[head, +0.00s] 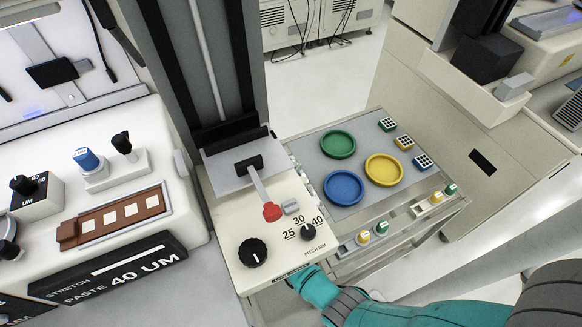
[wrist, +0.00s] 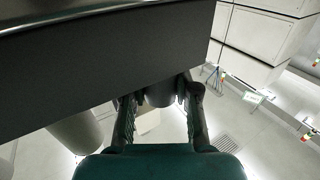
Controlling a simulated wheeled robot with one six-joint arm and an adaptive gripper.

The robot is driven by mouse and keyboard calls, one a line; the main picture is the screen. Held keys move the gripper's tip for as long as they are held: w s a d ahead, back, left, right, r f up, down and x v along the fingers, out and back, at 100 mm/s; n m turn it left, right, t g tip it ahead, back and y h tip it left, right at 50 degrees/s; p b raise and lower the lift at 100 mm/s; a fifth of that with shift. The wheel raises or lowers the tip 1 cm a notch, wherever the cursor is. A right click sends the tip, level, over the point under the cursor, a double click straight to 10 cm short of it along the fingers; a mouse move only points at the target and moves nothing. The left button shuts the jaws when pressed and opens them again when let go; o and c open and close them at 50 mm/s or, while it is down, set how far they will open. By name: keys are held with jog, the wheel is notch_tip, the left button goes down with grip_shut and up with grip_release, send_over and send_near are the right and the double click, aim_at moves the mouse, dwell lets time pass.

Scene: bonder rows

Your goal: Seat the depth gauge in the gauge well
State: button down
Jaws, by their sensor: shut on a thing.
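My arm reaches in from the lower right in the head view, and its teal wrist (head: 318,286) is at the front edge of the cream panel with the dials (head: 240,222). My fingertips are hidden there. In the wrist view my gripper (wrist: 160,104) is shut on a grey rounded thing (wrist: 160,94), close by a large dark surface (wrist: 110,70). I cannot tell whether that thing is the depth gauge. I cannot pick out the gauge well. A blue-topped piece (head: 87,158) and a black-topped piece (head: 122,143) stand on a white block at left.
The panel carries a red-knobbed lever (head: 271,211) and a black dial (head: 252,252). Right of it are green (head: 338,144), yellow (head: 384,169) and blue (head: 343,187) round dishes on a grey plate. A brown strip (head: 118,214) lies at left.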

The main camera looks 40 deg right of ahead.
jog(key=shift+f, duration=0.2)
jog(key=shift+f, duration=0.35)
jog(key=shift+f, duration=0.2)
jog(key=c, duration=0.8)
grip_release()
jog(key=shift+s+f, duration=0.1)
jog(key=shift+f, duration=0.05)
